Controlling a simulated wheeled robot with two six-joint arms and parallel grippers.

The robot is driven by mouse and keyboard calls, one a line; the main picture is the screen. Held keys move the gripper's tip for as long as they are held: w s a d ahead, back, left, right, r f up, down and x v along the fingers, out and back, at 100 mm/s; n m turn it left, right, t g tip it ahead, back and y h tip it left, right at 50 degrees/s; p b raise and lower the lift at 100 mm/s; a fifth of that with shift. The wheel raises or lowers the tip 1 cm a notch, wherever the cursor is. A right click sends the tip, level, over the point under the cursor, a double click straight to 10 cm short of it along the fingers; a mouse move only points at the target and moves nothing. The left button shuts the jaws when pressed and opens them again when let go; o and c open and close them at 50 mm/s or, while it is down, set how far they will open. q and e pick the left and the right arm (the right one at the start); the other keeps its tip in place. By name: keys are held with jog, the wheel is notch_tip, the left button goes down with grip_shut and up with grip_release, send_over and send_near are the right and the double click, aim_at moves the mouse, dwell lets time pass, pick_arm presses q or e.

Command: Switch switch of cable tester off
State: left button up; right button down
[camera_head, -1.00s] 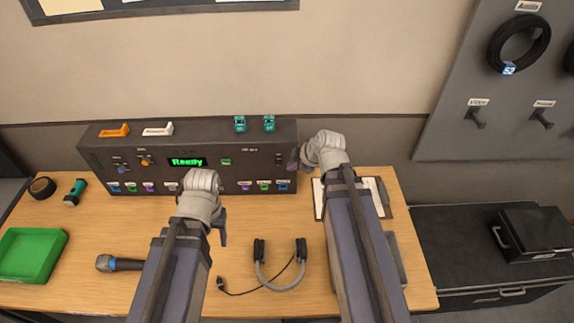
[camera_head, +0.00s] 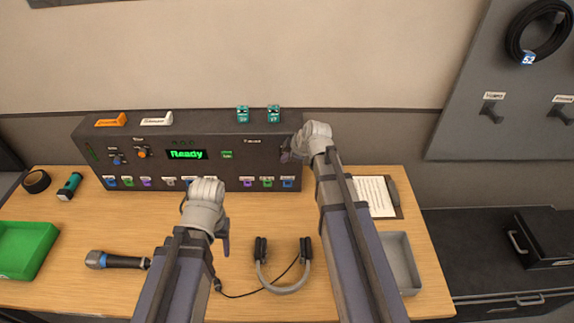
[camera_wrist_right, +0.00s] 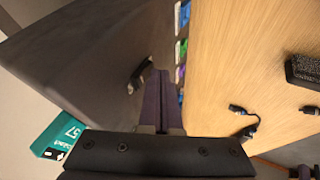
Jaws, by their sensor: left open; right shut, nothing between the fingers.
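A dark console (camera_head: 225,130) with a green "Ready" display stands at the back of the table; I cannot read which of its labels says cable tester. In the right wrist view a small dark switch (camera_wrist_right: 140,76) sits on the console's face. In the head view my right gripper hides that spot. My right gripper (camera_head: 287,156) is shut and empty, close to the panel's right end. Its fingers in the right wrist view (camera_wrist_right: 168,105) are beside the switch; contact is not clear. My left gripper (camera_head: 226,236) is open and empty above the table, in front of the console.
Teal boxes (camera_head: 243,115) stand on the console top. Colored buttons (camera_head: 267,183) line its lower edge. Headphones (camera_head: 283,282), a microphone (camera_head: 118,261), a green tray (camera_head: 25,249) and a grey tray (camera_head: 400,262) lie on the table. A clipboard (camera_head: 375,196) is right of my right arm.

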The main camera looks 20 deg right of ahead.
jog(key=shift+w, duration=0.1)
jog(key=shift+w+d+f, duration=0.1)
jog(key=shift+w, duration=0.1)
dwell(0.4)
jog(key=shift+r+p, duration=0.7)
jog(key=shift+r, duration=0.15)
